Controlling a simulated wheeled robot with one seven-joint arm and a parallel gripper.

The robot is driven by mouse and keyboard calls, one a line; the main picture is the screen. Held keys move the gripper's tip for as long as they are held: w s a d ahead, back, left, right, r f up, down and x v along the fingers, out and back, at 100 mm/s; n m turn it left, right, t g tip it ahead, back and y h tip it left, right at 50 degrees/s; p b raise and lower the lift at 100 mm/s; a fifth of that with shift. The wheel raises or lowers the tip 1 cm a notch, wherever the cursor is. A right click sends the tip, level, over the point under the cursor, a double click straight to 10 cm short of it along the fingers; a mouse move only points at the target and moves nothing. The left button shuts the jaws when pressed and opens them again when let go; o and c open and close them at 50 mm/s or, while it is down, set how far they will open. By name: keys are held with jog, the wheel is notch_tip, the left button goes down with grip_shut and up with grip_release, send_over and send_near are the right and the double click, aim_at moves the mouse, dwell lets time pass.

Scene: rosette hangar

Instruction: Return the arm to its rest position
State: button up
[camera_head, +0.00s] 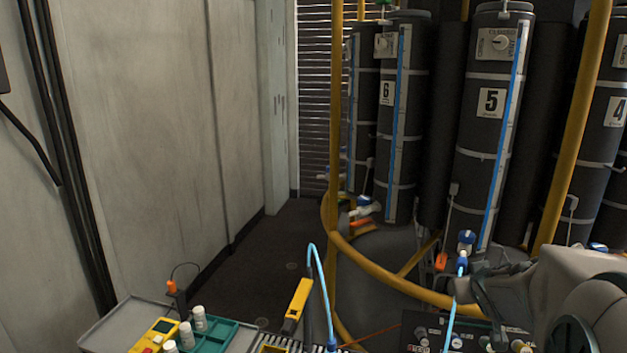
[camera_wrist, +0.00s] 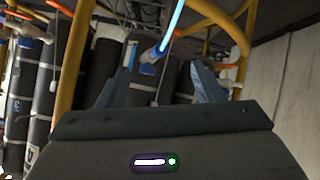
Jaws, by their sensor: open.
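My gripper (camera_head: 462,288) is at the lower right of the head view, in front of the cylinder marked 5 (camera_head: 490,130). In the wrist view my gripper (camera_wrist: 157,85) has its two grey-blue fingers spread apart with nothing clamped between them. A light-blue hose (camera_head: 452,318) with a blue connector (camera_head: 462,260) is close by my fingertips in the head view. In the wrist view the hose (camera_wrist: 174,25) ends at a blue-and-white connector (camera_wrist: 152,55), seen between and beyond the fingers. I cannot tell whether a finger touches it.
Yellow rails (camera_head: 400,280) curve before the cylinders, including the one marked 6 (camera_head: 398,130). A grey tray (camera_head: 115,335) holds a yellow meter (camera_head: 158,338) and a teal rack (camera_head: 222,335) with white-capped vials. A yellow tool (camera_head: 298,300) stands at bottom centre. Open floor lies left of the rails.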

jog(key=s+a+f+g+y, duration=0.2)
jog(key=s+a+g, duration=0.1)
jog(key=s+a, duration=0.6)
jog(key=s+a+f+g+y, duration=0.2)
jog(key=s+a+g, duration=0.2)
jog(key=s+a, duration=0.6)
jog(key=s, duration=0.2)
jog(key=shift+s+f+g, duration=0.3)
jog(key=shift+s, duration=0.1)
